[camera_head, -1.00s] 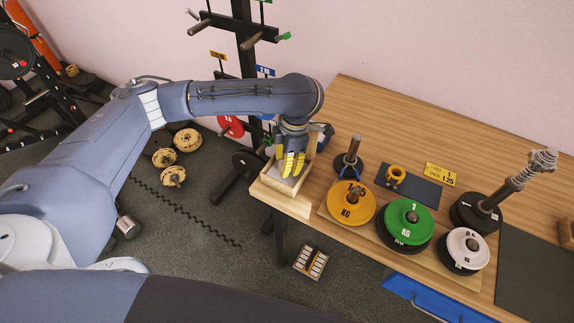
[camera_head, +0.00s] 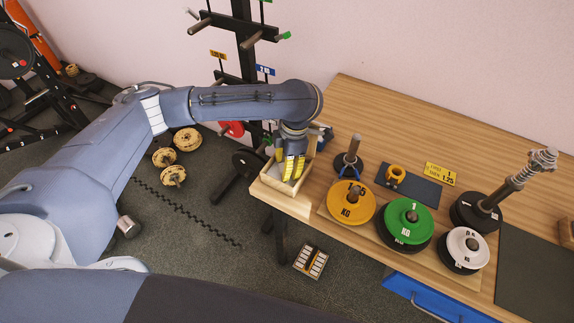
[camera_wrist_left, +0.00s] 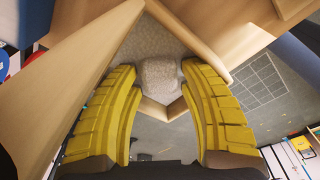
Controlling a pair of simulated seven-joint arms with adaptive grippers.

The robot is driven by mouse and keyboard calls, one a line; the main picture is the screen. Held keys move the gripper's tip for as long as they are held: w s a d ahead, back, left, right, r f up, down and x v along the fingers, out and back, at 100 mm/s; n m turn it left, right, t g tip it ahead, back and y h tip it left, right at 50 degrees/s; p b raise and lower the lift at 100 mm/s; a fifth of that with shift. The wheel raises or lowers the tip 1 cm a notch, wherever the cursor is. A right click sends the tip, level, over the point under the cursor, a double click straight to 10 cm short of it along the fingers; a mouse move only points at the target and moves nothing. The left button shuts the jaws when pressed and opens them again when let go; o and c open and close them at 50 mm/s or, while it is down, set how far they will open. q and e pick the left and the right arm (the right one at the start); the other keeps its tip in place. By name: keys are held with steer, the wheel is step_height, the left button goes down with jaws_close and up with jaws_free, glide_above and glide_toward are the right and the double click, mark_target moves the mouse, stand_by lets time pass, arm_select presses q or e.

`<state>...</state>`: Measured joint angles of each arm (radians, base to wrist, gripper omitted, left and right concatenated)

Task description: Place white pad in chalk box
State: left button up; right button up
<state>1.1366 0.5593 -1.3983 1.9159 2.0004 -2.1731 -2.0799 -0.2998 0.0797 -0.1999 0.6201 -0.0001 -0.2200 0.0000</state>
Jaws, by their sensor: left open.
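The chalk box (camera_head: 272,188) is a light wooden open box at the near left corner of the table. My left gripper (camera_head: 290,170) has yellow fingers and points down into it. In the left wrist view the gripper (camera_wrist_left: 160,110) is open, with its fingers on either side of the white pad (camera_wrist_left: 160,74). The pad is a small pale block, apart from both fingers. It lies on the pale speckled filling (camera_wrist_left: 150,38) inside the box, near a corner of the wooden wall (camera_wrist_left: 165,108). In the head view the pad cannot be clearly made out. My right gripper is not in view.
On the table (camera_head: 375,105), right of the box, stand a post (camera_head: 352,155), a yellow plate (camera_head: 350,203), a green plate (camera_head: 409,222) and a white plate (camera_head: 466,248). A plate rack (camera_head: 245,40) stands behind the box. The table's back is clear.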

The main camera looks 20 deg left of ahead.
arm_select(q)
step_height(320, 180, up, 12)
steer(key=d, duration=0.1)
steer(key=shift+w, duration=0.4)
steer(key=shift+d+r, duration=0.1)
steer(key=shift+c, duration=0.3)
stand_by(1.1)
